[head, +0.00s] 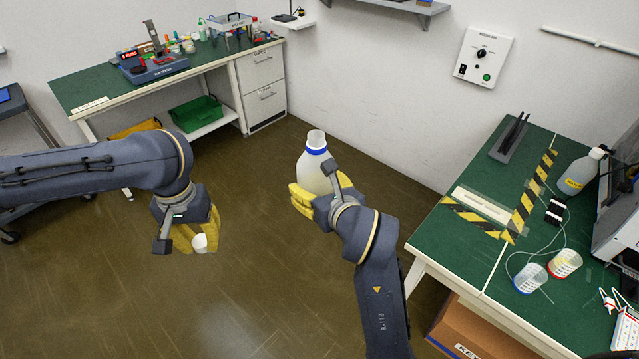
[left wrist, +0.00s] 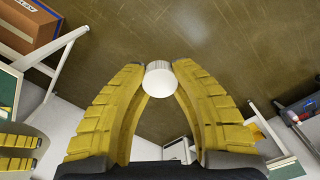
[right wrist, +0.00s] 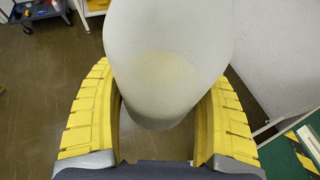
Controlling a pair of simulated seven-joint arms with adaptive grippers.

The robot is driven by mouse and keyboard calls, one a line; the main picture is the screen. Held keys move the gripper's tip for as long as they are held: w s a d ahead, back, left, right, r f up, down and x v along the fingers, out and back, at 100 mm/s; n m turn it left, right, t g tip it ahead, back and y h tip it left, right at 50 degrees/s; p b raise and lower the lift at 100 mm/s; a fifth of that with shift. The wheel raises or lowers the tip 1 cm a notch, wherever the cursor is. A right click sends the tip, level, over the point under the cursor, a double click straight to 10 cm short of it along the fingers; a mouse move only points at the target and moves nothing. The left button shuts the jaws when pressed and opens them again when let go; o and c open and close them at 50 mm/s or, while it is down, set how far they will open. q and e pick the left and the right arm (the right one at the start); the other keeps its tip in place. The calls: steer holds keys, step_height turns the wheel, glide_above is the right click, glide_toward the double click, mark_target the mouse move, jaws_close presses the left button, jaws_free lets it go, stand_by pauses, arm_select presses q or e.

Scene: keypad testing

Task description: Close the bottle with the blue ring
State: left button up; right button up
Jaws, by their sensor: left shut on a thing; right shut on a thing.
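The bottle with the blue ring (head: 316,163) is a whitish translucent bottle with an open, uncapped neck. My right gripper (head: 322,195) is shut around its body and holds it upright in the air above the floor. In the right wrist view the bottle (right wrist: 170,65) fills the space between the yellow fingers (right wrist: 160,125). My left gripper (head: 200,238) is shut on a small white cap (head: 199,243), held in the air to the left of the bottle and lower in the picture. In the left wrist view the cap (left wrist: 160,79) sits between the fingertips (left wrist: 158,85).
A green workbench (head: 100,85) with small items stands at the back left. The space between my grippers is clear.

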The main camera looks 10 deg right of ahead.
arm_select(q)
steer(key=shift+w+r, duration=0.1)
steer(key=shift+r, duration=0.05)
steer(key=w+d+r+m, duration=0.1)
steer(key=w+d+r, duration=0.7)
steer(key=d+r, duration=0.45)
step_height(320, 180, up, 13)
steer(key=n, duration=0.2)
glide_above(316, 134)
steer(key=shift+w+f, duration=0.1)
steer(key=shift+w+r+n, duration=0.1)
steer(key=shift+r+n, duration=0.1)
steer(key=shift+n, duration=0.2)
steer(key=shift+f, duration=0.1)
